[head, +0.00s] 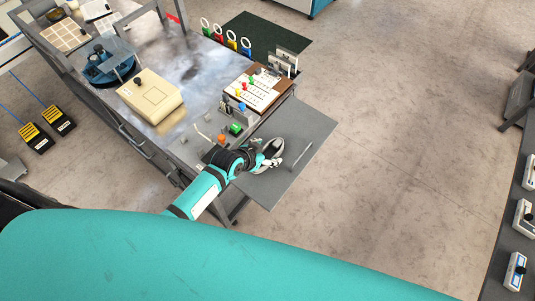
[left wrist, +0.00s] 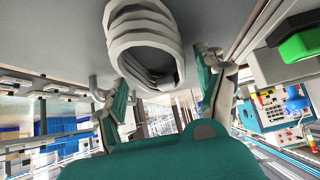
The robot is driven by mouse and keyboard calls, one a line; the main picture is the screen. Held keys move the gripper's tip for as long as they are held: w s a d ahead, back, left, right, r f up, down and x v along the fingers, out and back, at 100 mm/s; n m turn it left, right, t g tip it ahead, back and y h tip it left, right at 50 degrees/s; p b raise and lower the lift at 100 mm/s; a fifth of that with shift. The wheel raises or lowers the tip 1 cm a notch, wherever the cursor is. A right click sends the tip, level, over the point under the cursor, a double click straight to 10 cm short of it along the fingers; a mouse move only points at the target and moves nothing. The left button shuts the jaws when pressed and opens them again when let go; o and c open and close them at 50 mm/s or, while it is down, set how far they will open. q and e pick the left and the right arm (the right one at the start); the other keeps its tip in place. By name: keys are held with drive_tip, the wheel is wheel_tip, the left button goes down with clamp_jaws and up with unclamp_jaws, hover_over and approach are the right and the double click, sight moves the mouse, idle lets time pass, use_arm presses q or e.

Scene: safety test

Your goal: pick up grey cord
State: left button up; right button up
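The grey cord (left wrist: 145,28) is a thick coil of pale grey loops. In the left wrist view it is at the top centre, between and beyond my finger pads. In the head view the cord (head: 274,145) lies on the grey side shelf (head: 305,133), partly hidden by my gripper. My left gripper (left wrist: 163,88) is open, its two green-padded fingers apart on either side of the coil. In the head view the left gripper (head: 266,160) is right at the cord, low over the shelf. I cannot tell whether a finger touches it. My right gripper is not in view.
A workbench (head: 185,62) stands left of the shelf. It carries a beige box (head: 151,95), a control panel with a green button (head: 235,129) and a board with coloured pieces (head: 255,88). A thin grey rod (head: 301,156) lies on the shelf.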

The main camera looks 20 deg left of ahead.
use_arm(q)
drive_tip(key=c, duration=1)
drive_tip(key=shift+c, duration=0.2)
